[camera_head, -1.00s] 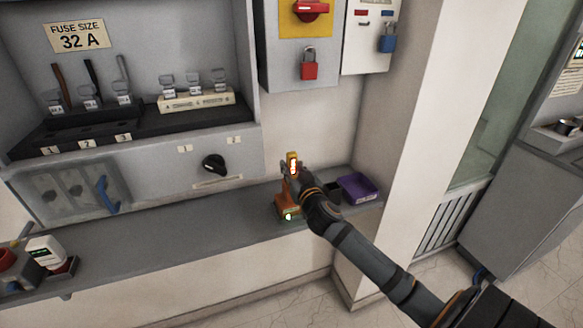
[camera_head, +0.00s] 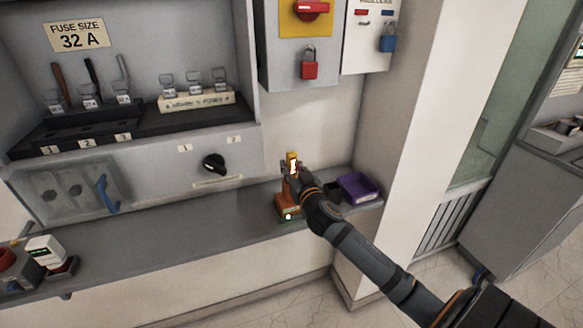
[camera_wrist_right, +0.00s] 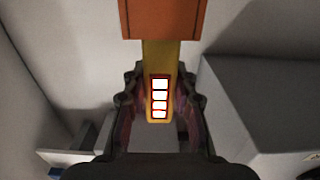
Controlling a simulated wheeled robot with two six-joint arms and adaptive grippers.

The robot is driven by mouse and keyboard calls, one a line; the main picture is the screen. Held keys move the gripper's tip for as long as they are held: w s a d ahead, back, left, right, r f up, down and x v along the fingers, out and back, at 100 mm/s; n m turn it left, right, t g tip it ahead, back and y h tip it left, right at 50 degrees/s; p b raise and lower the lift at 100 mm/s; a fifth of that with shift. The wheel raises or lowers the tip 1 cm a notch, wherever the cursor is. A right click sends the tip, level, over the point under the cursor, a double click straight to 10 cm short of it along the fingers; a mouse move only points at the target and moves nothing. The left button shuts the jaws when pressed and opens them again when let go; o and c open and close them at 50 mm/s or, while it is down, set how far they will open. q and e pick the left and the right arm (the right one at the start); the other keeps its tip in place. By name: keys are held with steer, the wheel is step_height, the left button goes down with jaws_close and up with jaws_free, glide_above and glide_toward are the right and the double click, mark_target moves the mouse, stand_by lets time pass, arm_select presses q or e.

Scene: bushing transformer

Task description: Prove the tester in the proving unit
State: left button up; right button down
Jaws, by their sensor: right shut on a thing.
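The yellow tester (camera_head: 292,160) is held by my right gripper (camera_head: 290,172) above the shelf. In the right wrist view the tester (camera_wrist_right: 160,65) lies between the fingers of my right gripper (camera_wrist_right: 160,105), with several lights lit white along its body. Its far end meets the orange proving unit (camera_wrist_right: 165,18); how deep it sits inside is hidden. In the head view the orange proving unit (camera_head: 289,208) stands on the shelf just below the gripper, with a small bright light low on its front. My left gripper is not in view.
The grey shelf (camera_head: 165,232) is clear to the left of the unit. A black rotary knob (camera_head: 214,164) and a red padlock (camera_head: 309,64) are behind. A white device (camera_head: 45,252) stands far left.

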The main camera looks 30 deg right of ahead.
step_height(320, 180, up, 9)
steer(key=p, duration=0.8)
steer(key=shift+r, duration=0.1)
stand_by(0.4)
